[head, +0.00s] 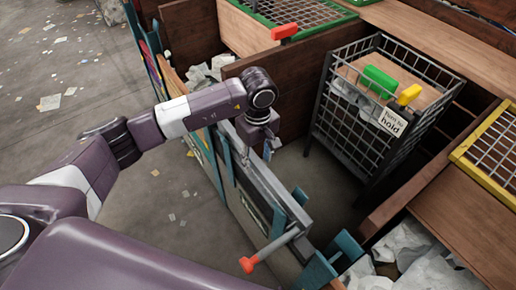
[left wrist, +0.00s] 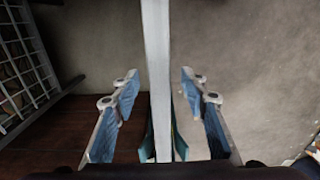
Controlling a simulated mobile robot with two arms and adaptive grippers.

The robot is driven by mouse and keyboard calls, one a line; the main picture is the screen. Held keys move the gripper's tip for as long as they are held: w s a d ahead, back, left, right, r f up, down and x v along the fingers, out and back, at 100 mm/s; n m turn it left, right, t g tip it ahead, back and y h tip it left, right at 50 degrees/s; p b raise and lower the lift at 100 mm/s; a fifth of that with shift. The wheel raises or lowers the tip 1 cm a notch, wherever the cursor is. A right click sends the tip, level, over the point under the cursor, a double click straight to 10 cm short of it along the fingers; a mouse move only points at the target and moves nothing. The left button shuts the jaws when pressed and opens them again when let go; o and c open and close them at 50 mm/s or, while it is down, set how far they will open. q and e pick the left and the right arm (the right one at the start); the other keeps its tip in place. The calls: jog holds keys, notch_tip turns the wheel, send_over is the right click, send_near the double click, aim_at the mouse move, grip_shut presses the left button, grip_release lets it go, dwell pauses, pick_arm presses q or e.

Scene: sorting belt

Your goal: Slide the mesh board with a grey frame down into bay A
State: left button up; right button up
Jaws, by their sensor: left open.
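The grey-framed board (head: 272,186) stands upright at the near-left side of an open bay, between teal guides (head: 347,246). Its mesh is hardly visible from here. My left gripper (head: 257,154) is over the far part of its top edge. In the left wrist view the grey frame bar (left wrist: 157,75) runs between the two blue-padded fingers of my left gripper (left wrist: 157,100). The fingers are open, with a gap on each side of the bar. How far down the board sits in the guides is hidden. No bay letter is readable. My right gripper is not in view.
A dark wire cage (head: 343,149) with green and yellow handles and a sign stands inside the bay. A red-tipped lever (head: 247,264) juts out near the board. A green-framed mesh (head: 290,12) and a yellow-framed mesh (head: 462,152) lie on wooden bins. The littered floor at left is open.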

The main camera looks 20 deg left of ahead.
pick_arm(q)
jog(key=shift+f, duration=1.2)
grip_shut()
jog(key=c, duration=0.7)
grip_release()
grip_shut()
